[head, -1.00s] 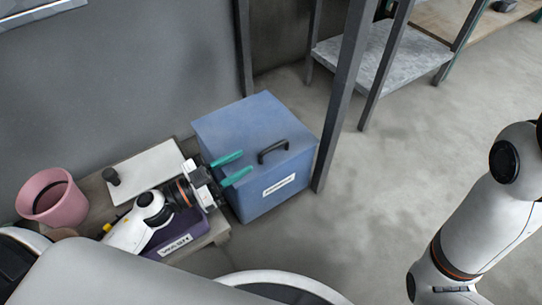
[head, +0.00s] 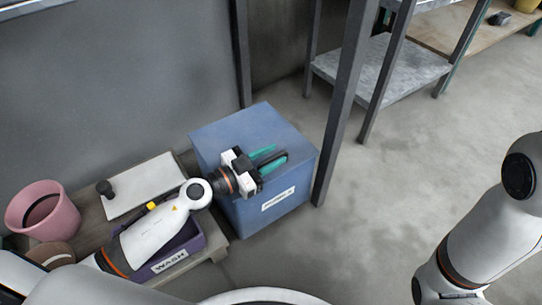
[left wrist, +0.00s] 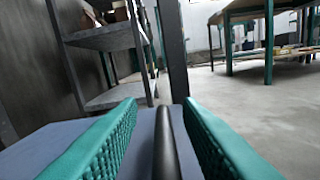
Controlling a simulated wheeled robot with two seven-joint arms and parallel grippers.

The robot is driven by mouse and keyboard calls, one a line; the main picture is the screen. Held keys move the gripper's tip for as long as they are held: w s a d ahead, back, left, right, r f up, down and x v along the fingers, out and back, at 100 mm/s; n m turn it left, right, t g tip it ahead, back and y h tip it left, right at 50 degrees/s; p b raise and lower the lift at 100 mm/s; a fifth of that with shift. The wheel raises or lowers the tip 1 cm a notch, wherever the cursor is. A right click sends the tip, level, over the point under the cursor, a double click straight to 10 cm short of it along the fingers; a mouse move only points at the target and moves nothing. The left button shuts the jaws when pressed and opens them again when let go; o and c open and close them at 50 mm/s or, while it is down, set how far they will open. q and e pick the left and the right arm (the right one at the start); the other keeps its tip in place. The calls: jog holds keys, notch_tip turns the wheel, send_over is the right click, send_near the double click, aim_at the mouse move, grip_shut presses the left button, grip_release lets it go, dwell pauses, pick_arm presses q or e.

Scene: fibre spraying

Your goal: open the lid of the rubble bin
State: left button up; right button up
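The rubble bin (head: 225,137) is a blue box with a flat blue lid, which is down. A white label is on its front. My left gripper (head: 268,157) is over the lid at the black bar handle (left wrist: 167,140). In the left wrist view its two green fingers (left wrist: 160,135) are apart, one on each side of the handle, with a gap on both sides. The handle is mostly hidden by the fingers in the head view. My right arm shows at the right of the head view; its gripper is out of view.
A dark metal post (head: 343,105) stands just right of the bin, close to the lid. A low wooden bench (head: 88,222) left of the bin carries a pink bucket (head: 43,209), a white board and a purple tub labelled WASH. Grey shelving (head: 385,68) stands behind.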

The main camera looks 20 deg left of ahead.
pick_arm(q)
jog(key=shift+w, duration=0.1)
grip_shut()
jog(key=shift+w+a+r, duration=0.1)
jog(key=shift+r, duration=0.15)
dwell(0.5)
